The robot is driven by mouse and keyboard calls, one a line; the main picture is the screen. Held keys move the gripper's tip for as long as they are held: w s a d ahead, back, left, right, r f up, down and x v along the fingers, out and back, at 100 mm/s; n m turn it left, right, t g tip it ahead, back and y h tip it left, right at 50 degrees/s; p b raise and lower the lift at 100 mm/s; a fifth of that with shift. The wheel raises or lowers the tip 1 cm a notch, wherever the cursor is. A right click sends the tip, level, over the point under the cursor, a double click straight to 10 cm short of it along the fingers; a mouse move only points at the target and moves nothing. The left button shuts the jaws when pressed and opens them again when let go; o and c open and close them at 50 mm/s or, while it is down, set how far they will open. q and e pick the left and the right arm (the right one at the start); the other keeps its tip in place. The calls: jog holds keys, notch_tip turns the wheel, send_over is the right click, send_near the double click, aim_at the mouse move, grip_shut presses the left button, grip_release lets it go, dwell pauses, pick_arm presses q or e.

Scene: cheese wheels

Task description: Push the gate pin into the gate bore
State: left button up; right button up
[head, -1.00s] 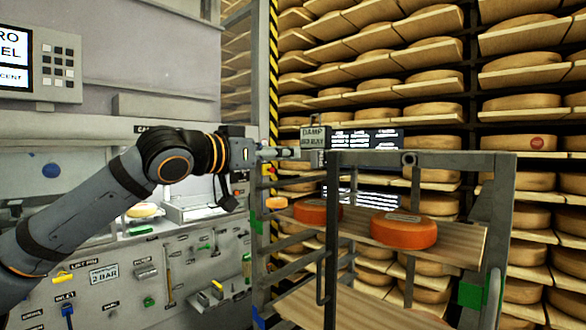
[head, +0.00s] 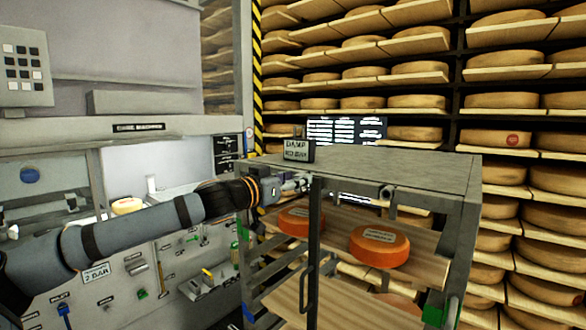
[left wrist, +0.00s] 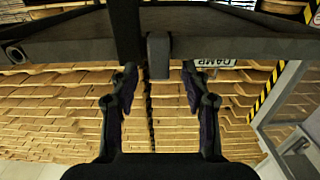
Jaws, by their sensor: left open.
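My left gripper (head: 296,183) is at the upper end of the dark gate post (head: 313,240), at the cart's front left. In the left wrist view the jaws (left wrist: 159,78) are open with nothing between the tips. A small grey block (left wrist: 158,55) lies just beyond them, lined up with the gap; I cannot tell if it is the gate pin. A round ringed hole, perhaps the gate bore, shows on the front top rail (head: 386,192), right of the gripper, and at the left of the left wrist view (left wrist: 15,53). My right gripper is not in view.
The cart's flat top (head: 400,168) carries a damp sign (head: 297,150). Orange cheese wheels (head: 380,245) rest on its wooden shelf (head: 420,258). A tool panel (head: 120,285) stands at left, and cheese racks (head: 520,150) fill the back. A handle (head: 305,287) projects from the gate post.

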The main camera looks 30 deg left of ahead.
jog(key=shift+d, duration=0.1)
pick_arm(q)
jog(key=shift+c, duration=0.5)
grip_shut()
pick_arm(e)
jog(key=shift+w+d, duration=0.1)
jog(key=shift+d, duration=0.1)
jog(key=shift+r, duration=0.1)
pick_arm(q)
jog(key=shift+o, duration=0.4)
grip_release()
jog(key=shift+r, duration=0.1)
